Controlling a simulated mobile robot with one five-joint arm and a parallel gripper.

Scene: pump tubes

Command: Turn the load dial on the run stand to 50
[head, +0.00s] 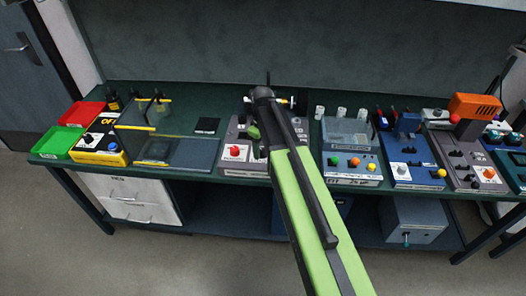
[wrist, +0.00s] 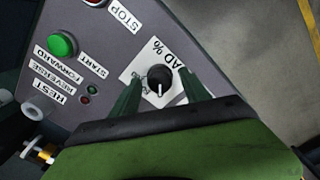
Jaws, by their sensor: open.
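The load dial (wrist: 160,82) is a round black knob with a pale pointer mark, on a white plate with partly hidden "AD %" lettering in the wrist view. The pointer mark shows on the knob's lower side in that picture. My gripper (wrist: 160,76) is open, its two dark green fingers on either side of the dial. I cannot tell whether they touch it. The run stand (wrist: 110,85) is a grey panel with a green START button (wrist: 62,44). In the head view the stand (head: 232,165) is partly behind my arm, and the dial is hidden.
On the bench, a dark tray with clear panels (head: 180,155) stands left of the stand. A grey-blue unit with coloured knobs (head: 350,165) and a blue unit (head: 410,172) stand to the right. A small black pad (head: 207,125) lies behind the tray.

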